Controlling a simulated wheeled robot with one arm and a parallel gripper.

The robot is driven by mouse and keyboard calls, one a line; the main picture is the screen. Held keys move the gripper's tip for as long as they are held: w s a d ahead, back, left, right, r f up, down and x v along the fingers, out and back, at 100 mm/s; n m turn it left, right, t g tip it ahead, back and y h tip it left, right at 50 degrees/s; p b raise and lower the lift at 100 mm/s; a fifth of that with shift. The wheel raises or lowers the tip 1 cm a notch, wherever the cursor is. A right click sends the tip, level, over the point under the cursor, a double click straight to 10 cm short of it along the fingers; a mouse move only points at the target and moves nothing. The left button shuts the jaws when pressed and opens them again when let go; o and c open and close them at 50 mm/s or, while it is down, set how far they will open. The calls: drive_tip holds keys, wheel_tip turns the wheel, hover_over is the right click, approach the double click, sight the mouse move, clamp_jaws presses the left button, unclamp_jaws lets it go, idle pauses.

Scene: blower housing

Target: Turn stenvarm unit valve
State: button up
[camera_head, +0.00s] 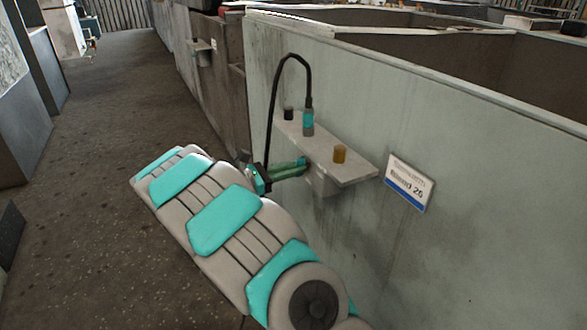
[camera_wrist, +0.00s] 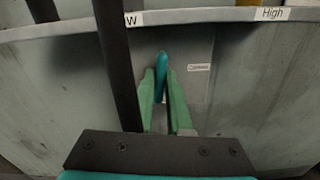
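The unit is a pale grey shelf-like housing (camera_head: 349,168) on the wall. A teal valve lever (camera_wrist: 161,68) stands upright on this panel, below the rim. My gripper's green fingers (camera_wrist: 163,98) lie on either side of the lever, very close to it. I cannot tell whether they press on it. Rim labels read "High" (camera_wrist: 272,14) and, partly hidden, "W" (camera_wrist: 133,19).
A teal and grey bottle (camera_head: 308,123), a black knob-like piece (camera_head: 288,113) and an amber jar (camera_head: 340,154) stand on the shelf. A black hose (camera_head: 273,110) arches beside my gripper. A sign (camera_head: 409,184) hangs on the wall at right. The floor (camera_head: 110,105) at left is clear.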

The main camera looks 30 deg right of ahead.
clamp_jaws()
drive_tip(key=shift+f+m+b, duration=0.1)
drive_tip(key=shift+m+b, duration=0.3)
drive_tip(key=shift+b, duration=0.1)
drive_tip(key=m+b, duration=0.7)
drive_tip(key=b, duration=0.1)
drive_tip(key=m+b, duration=0.8)
drive_tip(key=shift+s+f, duration=0.15)
drive_tip(key=shift+f, duration=0.05)
drive_tip(key=shift+r+m, duration=0.1)
drive_tip(key=shift+m, duration=0.2)
